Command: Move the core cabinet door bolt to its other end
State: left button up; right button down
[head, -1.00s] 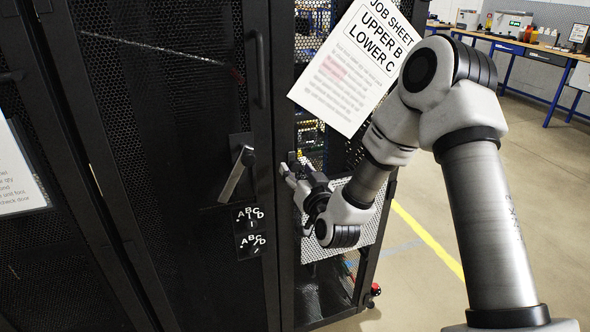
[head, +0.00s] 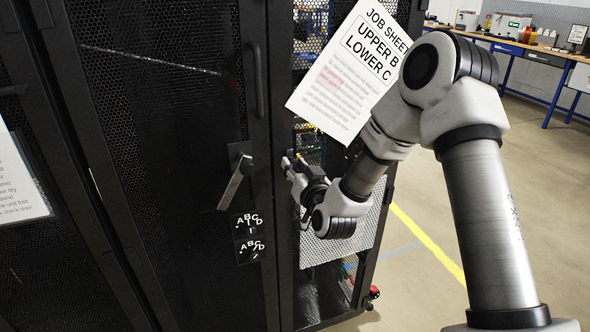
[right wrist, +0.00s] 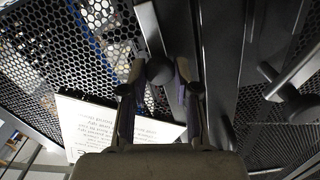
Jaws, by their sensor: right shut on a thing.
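My right gripper (head: 288,165) is at the edge of the core cabinet door (head: 170,120), beside the lever handle. In the right wrist view its two fingers (right wrist: 160,92) are shut on a dark round knob (right wrist: 160,70), which looks like the bolt's knob. The bolt's bar and its ends cannot be made out, and in the head view the gripper hides the knob. The lever handle (head: 236,180) stands out from the door at a tilt. My left gripper is out of view.
Two lettered dials (head: 248,224) sit below the lever. A job sheet (head: 350,75) reading "UPPER B, LOWER C" hangs on the mesh panel to the right, behind my right arm. A long pull handle (head: 256,80) is above. Open floor lies to the right, with a workbench (head: 530,50) beyond.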

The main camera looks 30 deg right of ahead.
jog(key=shift+w+r, duration=0.15)
jog(key=shift+r, duration=0.1)
jog(key=c, duration=0.9)
grip_release()
jog(key=shift+r, duration=0.1)
jog(key=shift+o, duration=0.2)
jog(key=shift+s, duration=0.25)
jog(key=v, duration=0.7)
jog(key=shift+s, duration=0.1)
